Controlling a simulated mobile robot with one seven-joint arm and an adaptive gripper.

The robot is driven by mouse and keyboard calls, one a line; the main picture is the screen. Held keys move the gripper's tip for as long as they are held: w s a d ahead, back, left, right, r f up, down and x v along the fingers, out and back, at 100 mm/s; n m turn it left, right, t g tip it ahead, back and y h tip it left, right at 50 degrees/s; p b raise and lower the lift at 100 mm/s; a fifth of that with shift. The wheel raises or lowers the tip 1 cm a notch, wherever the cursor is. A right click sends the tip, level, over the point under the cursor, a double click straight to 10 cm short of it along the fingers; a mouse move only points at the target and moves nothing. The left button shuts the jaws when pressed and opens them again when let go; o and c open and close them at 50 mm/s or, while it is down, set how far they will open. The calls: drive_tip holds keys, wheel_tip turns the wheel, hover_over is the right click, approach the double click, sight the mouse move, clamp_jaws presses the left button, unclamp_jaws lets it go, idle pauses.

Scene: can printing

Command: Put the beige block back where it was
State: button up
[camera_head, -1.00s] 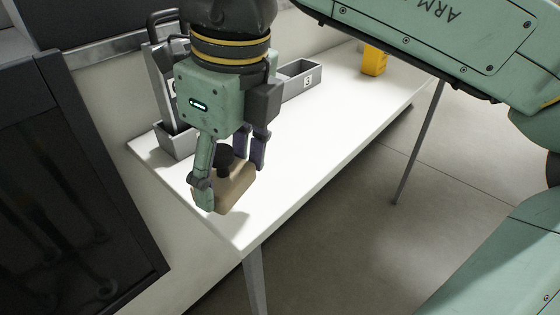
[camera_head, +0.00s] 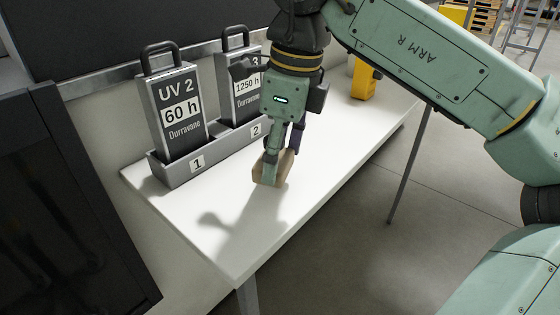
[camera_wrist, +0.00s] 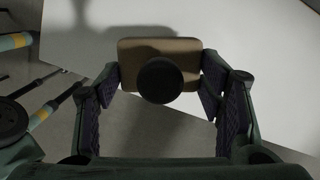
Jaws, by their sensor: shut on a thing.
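The beige block (camera_head: 287,166) is held by my gripper (camera_head: 280,158) above the middle of the white table in the head view. In the wrist view the block (camera_wrist: 130,52) spans between the two fingers of my gripper (camera_wrist: 161,82), which are shut on it. A round black knob (camera_wrist: 160,80) stands on the block and hides part of it. I cannot tell how large the gap between block and table is.
A grey holder (camera_head: 175,178) with slots numbered 1 and 2 stands along the wall side. It bears a plate marked UV 2, 60 h (camera_head: 180,110) and another marked 1250 h (camera_head: 240,85). A yellow object (camera_head: 362,80) stands at the far end. The near part of the table (camera_head: 235,255) is clear.

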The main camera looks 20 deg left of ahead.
sight(283, 154)
drive_tip(key=shift+w+a, duration=0.1)
drive_tip(key=shift+w, duration=0.15)
drive_tip(key=f, duration=0.1)
drive_tip(key=w+f, duration=0.1)
drive_tip(key=shift+a+f, duration=0.1)
drive_tip(key=shift+f, duration=0.7)
drive_tip(key=shift+f, duration=0.2)
drive_tip(key=o, duration=1.3)
drive_tip(key=shift+r, duration=0.1)
drive_tip(key=r, duration=0.4)
drive_tip(key=d+r, duration=0.1)
drive_tip(key=r, duration=0.3)
drive_tip(key=r+p, duration=0.1)
drive_tip(key=r, duration=0.3)
drive_tip(key=shift+d, duration=0.4)
